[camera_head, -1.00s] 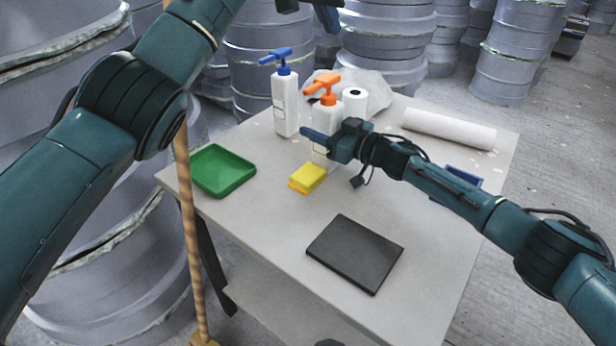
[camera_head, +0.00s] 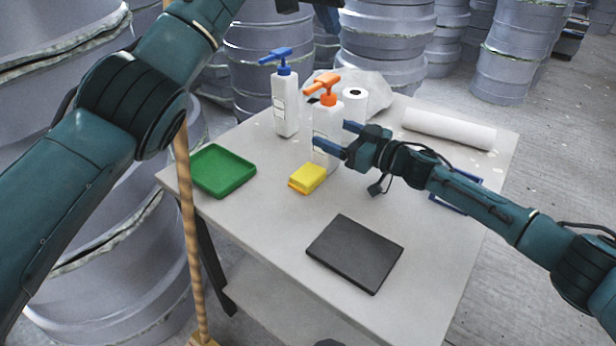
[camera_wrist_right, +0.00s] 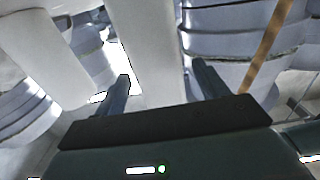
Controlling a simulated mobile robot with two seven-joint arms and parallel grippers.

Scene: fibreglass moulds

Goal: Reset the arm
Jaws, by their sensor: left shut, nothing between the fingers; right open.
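My right gripper (camera_head: 339,136) is open, with its blue fingers spread, in front of the white bottle with the orange pump (camera_head: 325,118). Nothing is held in it in the head view. In the right wrist view the two fingers (camera_wrist_right: 163,84) stand apart, with a pale upright shape behind the gap; I cannot tell whether they touch the bottle. My left gripper (camera_head: 328,12) is high at the top edge, partly cut off, shut and empty, well above the table.
The white table (camera_head: 270,225) holds a blue-pump bottle (camera_head: 285,105), green tray (camera_head: 222,171), yellow sponge (camera_head: 308,178), black slab (camera_head: 355,252), small roll (camera_head: 354,101) and long white roll (camera_head: 448,128). A wooden pole (camera_head: 189,230) stands at the left. Grey moulds (camera_head: 270,50) surround the table.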

